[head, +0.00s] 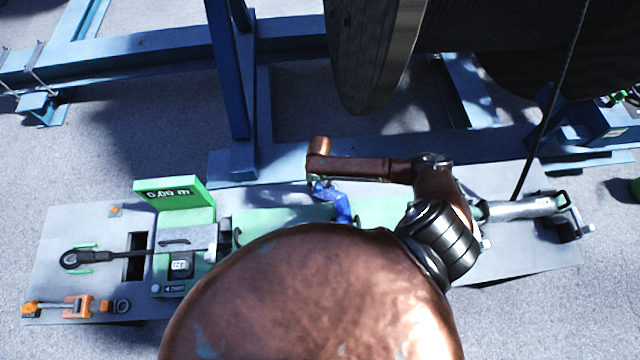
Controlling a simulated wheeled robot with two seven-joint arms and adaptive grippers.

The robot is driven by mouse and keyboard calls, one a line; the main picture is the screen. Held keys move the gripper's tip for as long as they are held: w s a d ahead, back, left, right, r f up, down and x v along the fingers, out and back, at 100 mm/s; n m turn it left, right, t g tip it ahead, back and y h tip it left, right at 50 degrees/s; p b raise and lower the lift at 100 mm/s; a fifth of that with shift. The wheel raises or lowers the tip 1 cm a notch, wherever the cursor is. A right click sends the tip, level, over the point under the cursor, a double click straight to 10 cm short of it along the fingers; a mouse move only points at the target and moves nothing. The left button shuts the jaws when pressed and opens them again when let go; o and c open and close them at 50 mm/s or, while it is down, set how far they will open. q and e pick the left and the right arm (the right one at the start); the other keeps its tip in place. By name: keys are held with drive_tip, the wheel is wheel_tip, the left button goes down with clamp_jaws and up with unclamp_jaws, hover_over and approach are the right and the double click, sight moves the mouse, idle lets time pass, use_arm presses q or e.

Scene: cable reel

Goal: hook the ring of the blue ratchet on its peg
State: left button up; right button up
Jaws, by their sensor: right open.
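The blue ratchet (342,208) shows as a small blue shape near the middle of the bench, in front of the long green cover. My brown arm and body hide much around it, so its ring and its peg cannot be made out. My left gripper is not in view.
The bench (60,230) carries a green length meter (175,194), an orange ratchet (78,306) at its front left and a silver tube fitting (520,207) at the right. Behind stand a blue frame (235,100) and a large dark reel (370,60). A black cable (550,110) runs down at the right.

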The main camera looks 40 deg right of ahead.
drive_tip(key=shift+r, duration=0.1)
wheel_tip(320, 180, up, 12)
idle(0.5)
idle(0.5)
